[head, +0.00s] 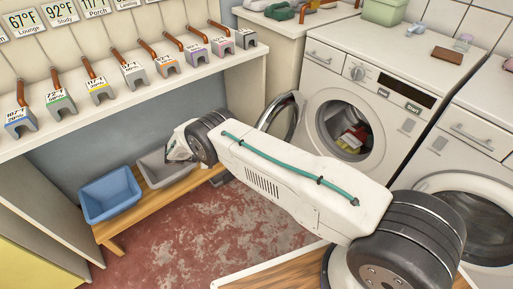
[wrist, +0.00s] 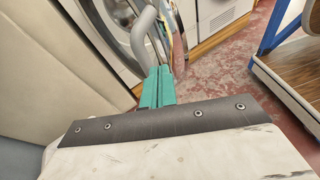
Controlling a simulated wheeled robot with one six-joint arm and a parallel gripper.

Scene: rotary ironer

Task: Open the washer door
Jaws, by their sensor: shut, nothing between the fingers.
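The white front-loading washer (head: 335,75) stands at the back right in the head view. Its round door (head: 283,117) is swung open to the left, seen nearly edge-on, and the drum opening (head: 350,130) shows red and pale laundry inside. In the wrist view, my gripper (wrist: 158,88) has its green fingers together, with nothing between them. A grey curved bar (wrist: 145,35) and a round machine front (wrist: 110,22) lie just beyond the fingertips; I cannot tell whether they touch. In the head view, my arm's end is left of the open door and its fingertips are hard to make out.
A second front-loader (head: 480,150) at the right has its round door shut. A blue bin (head: 110,197) and a grey bin (head: 165,168) sit on a low wooden bench (head: 150,205). A shelf (head: 130,92) with several coloured tags is above. Red floor (head: 200,240) is open in front.

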